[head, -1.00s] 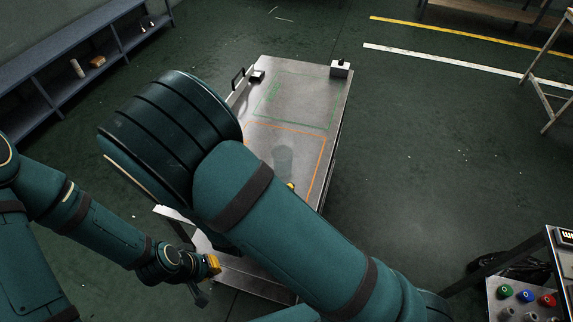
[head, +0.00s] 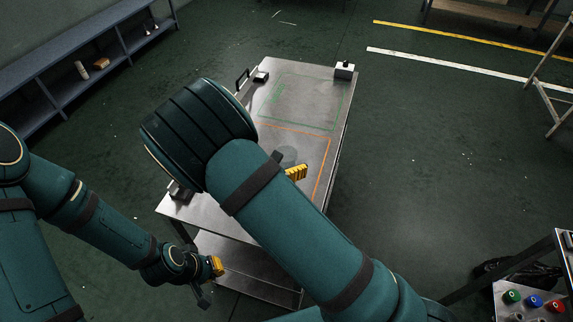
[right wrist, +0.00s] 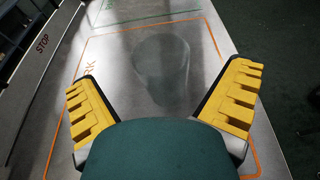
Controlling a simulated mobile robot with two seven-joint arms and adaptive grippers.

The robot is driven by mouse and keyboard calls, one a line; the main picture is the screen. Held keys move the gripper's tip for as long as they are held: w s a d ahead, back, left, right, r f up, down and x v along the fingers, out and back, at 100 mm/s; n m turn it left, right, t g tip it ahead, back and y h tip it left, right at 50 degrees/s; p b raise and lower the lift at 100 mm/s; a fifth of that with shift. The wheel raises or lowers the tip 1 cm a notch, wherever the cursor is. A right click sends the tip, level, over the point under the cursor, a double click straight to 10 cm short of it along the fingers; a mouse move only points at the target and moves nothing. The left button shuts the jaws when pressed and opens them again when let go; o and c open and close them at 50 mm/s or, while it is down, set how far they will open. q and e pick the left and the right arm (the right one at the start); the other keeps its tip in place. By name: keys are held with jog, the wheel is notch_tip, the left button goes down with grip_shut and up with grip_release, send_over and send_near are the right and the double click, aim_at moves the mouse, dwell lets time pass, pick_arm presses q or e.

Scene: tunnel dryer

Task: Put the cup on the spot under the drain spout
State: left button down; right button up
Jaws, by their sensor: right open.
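A translucent grey cup (head: 287,153) stands on the metal table inside an orange outline; my right arm and gripper partly hide it in the head view. In the right wrist view the cup (right wrist: 162,66) is ahead, between the spread fingers. My right gripper (head: 288,168) is open beside the cup, its yellow pads (right wrist: 165,85) apart on either side, with no contact visible. My left gripper (head: 210,280) hangs low at the table's front left, away from the cup; its opening is unclear. I cannot make out a drain spout or the spot under it.
The metal table (head: 345,110) also carries a green outline, a small white box (head: 344,71) and a black handle (head: 241,78). A shelf (head: 100,52) stands at left. A button panel (head: 533,299) is at lower right. Open floor lies right of the table.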

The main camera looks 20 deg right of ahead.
aim_at(289, 151)
jog(key=b+x, duration=0.1)
jog(key=x, duration=0.3)
jog(key=shift+w+d+f, duration=0.15)
jog(key=shift+f, duration=0.05)
jog(key=c, duration=1.3)
